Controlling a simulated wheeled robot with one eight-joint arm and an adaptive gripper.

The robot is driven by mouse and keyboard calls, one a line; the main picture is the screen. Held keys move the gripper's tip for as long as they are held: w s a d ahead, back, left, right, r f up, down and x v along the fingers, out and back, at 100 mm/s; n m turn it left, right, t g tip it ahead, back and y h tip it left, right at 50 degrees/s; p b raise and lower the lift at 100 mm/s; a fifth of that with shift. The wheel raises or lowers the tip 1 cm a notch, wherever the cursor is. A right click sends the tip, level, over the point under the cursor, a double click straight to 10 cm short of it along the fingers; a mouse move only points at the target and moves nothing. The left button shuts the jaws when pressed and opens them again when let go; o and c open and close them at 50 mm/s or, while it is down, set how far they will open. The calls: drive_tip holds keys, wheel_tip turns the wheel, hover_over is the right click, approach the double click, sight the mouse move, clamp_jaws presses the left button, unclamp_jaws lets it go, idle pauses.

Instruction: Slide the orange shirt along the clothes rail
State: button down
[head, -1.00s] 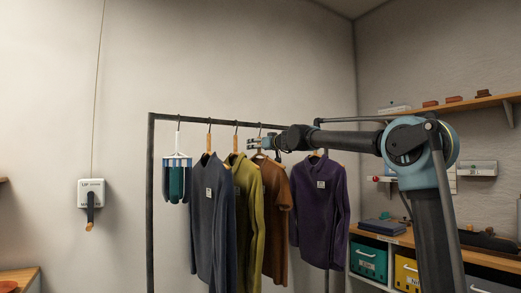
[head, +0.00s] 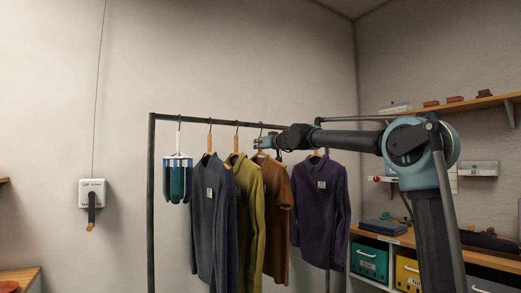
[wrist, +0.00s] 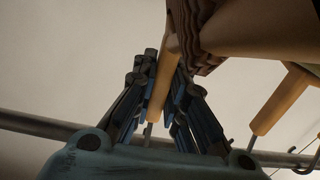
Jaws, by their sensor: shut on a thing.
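The orange shirt (head: 277,200), a brownish orange, hangs from the clothes rail (head: 218,122) between the olive shirt and the purple shirt. My gripper (head: 263,143) is at the top of its hanger, just below the rail. In the wrist view my gripper's fingers (wrist: 165,95) are shut on the wooden hanger (wrist: 161,88), one on each side of it. The striped brown cloth (wrist: 192,35) shows just beyond the fingers. The rail also crosses the wrist view (wrist: 35,123) behind the gripper. The hanger's hook is mostly hidden there.
A purple shirt (head: 321,210) hangs close on the right. Shelves with bins (head: 369,262) stand further right.

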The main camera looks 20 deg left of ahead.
drive_tip(key=w+d, duration=1.2)
drive_tip(key=w, duration=0.2)
idle(1.7)
drive_tip(key=shift+f, duration=0.2)
idle(1.0)
drive_tip(key=c, duration=1.5)
unclamp_jaws()
drive_tip(key=shift+c, duration=0.2)
drive_tip(key=shift+d, duration=0.1)
drive_tip(key=v, duration=1.1)
drive_tip(key=shift+s+d, duration=0.2)
drive_tip(key=shift+d, duration=0.1)
drive_tip(key=shift+d, duration=0.1)
drive_tip(key=v, duration=0.9)
drive_tip(key=shift+s+d, duration=0.25)
drive_tip(key=shift+s, duration=0.1)
